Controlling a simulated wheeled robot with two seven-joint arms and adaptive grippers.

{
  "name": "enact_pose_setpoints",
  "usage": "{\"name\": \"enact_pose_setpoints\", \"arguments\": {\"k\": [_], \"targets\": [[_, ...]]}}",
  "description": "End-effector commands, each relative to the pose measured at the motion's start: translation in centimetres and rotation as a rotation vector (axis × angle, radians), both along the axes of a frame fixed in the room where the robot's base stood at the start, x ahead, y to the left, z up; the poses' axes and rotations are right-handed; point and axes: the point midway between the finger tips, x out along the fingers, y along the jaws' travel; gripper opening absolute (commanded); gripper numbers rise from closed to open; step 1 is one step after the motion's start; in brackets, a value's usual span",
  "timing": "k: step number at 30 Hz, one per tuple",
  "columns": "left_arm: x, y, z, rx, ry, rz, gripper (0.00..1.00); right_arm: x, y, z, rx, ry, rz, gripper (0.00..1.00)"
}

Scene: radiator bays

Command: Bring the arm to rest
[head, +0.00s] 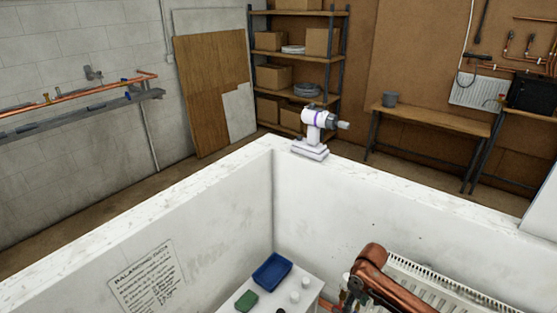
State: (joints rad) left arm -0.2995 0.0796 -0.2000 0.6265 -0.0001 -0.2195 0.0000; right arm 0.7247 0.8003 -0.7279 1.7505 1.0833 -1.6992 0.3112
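A copper-brown arm link of mine comes in at the bottom right, in front of a white radiator. It bends at a joint near the radiator's left end. I cannot make out any gripper fingers on it; the lower part runs out at the bottom edge. No left arm or left gripper shows in the head view.
White partition walls (400,210) close in the bay. A white and purple drill-like tool (318,118) stands on the wall corner. Below, a small white table (296,272) holds a blue tray (272,271), a green block (246,301) and white pieces. The radiator (435,278) is at right.

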Motion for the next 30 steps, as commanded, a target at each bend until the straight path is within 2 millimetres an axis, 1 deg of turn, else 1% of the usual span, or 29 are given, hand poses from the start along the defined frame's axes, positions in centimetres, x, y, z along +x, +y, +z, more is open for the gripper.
{"name": "enact_pose_setpoints", "arguments": {"k": [3, 6, 8, 11, 14, 15, 19, 23, 25, 27, 30], "targets": [[0.9, 0.0, 0.0, 0.000, -0.009, -0.003, 0.00, -1.2, 1.1, -1.6, 0.020, -0.003, 0.019, 0.50], [1.2, 0.0, 0.0, 0.001, -0.012, -0.004, 0.00, -2.4, 2.2, -2.9, 0.040, -0.014, 0.035, 0.50], [1.0, 0.0, 0.0, 0.000, -0.009, -0.003, 0.00, -3.1, 2.9, -3.7, 0.055, -0.022, 0.044, 0.50], [-0.1, 0.1, 0.0, 0.001, 0.003, -0.001, 0.00, -4.7, 4.1, -5.2, 0.084, -0.037, 0.056, 0.50], [-1.0, 0.1, -0.1, 0.002, 0.014, 0.001, 0.00, -6.7, 5.5, -6.8, 0.119, -0.061, 0.062, 0.50], [-1.1, 0.1, -0.1, 0.002, 0.016, 0.002, 0.00, -7.8, 6.0, -7.5, 0.137, -0.072, 0.057, 0.50], [-1.1, 0.1, -0.1, 0.002, 0.016, 0.001, 0.00, -11.5, 7.0, -9.2, 0.194, -0.128, 0.018, 0.50], [-0.9, 0.1, -0.1, 0.002, 0.014, 0.001, 0.00, -15.2, 6.2, -10.0, 0.223, -0.189, -0.066, 0.50], [-0.9, 0.1, -0.1, 0.002, 0.013, 0.001, 0.00, -17.3, 5.0, -10.2, 0.223, -0.221, -0.125, 0.50], [-0.7, 0.1, -0.1, 0.001, 0.011, 0.001, 0.00, -19.4, 3.4, -10.2, 0.210, -0.249, -0.187, 0.50], [-0.3, 0.1, 0.0, 0.002, 0.006, 0.000, 0.00, -21.9, 1.1, -10.1, 0.180, -0.277, -0.262, 0.50]]}}
